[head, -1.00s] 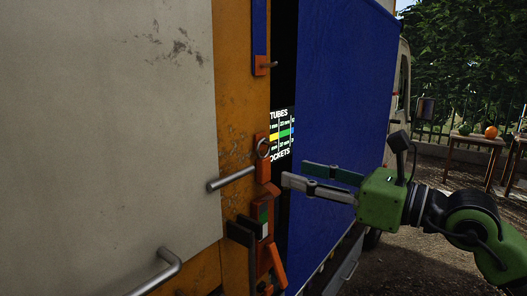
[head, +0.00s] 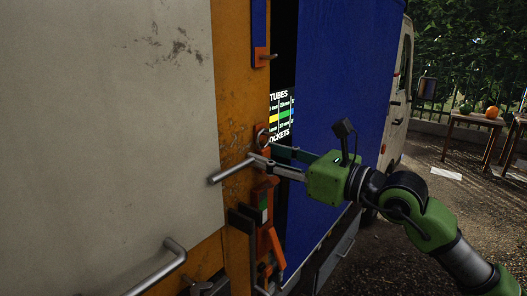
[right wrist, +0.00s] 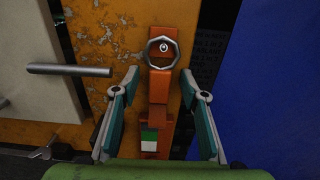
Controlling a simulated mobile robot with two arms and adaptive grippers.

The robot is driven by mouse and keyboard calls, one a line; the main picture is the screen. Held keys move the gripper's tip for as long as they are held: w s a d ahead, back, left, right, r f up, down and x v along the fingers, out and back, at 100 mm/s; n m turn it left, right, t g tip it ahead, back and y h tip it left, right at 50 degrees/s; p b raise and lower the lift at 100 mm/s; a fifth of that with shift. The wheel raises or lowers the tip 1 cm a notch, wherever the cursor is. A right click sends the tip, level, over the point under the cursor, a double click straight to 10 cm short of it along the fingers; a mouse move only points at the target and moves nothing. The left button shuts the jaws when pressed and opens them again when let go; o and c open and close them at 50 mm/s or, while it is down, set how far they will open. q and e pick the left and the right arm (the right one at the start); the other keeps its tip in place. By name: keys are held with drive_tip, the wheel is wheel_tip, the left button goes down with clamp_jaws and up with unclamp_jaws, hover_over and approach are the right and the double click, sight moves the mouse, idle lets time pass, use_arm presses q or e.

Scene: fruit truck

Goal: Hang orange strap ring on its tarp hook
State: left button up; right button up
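The metal strap ring (head: 262,138) is on the orange bracket on the truck's edge. In the right wrist view the ring (right wrist: 149,53) faces me, with the pale end of a peg, the tarp hook (right wrist: 163,47), inside its opening. The orange strap (right wrist: 160,86) runs down from the ring to a buckle with a green and white patch (right wrist: 149,138). My right gripper (head: 262,153) is open at the strap just below the ring. In the right wrist view its fingers (right wrist: 162,90) stand apart on both sides of the strap, holding nothing. My left gripper is not in view.
A grey bar handle (right wrist: 70,69) sticks out on the left, close to my right gripper in the head view. The blue tarp (head: 345,100) hangs on the right. Another peg (head: 270,57) is higher up. A table with an orange fruit (head: 491,112) stands far right.

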drive_tip(key=c, duration=0.9)
drive_tip(key=shift+c, duration=0.4)
drive_tip(key=shift+r, duration=0.6)
drive_tip(key=shift+d, duration=0.1)
drive_tip(key=v, duration=0.1)
drive_tip(key=b+v, duration=0.1)
drive_tip(key=v, duration=0.2)
drive_tip(key=shift+s+d+r, duration=0.1)
drive_tip(key=shift+r, duration=0.25)
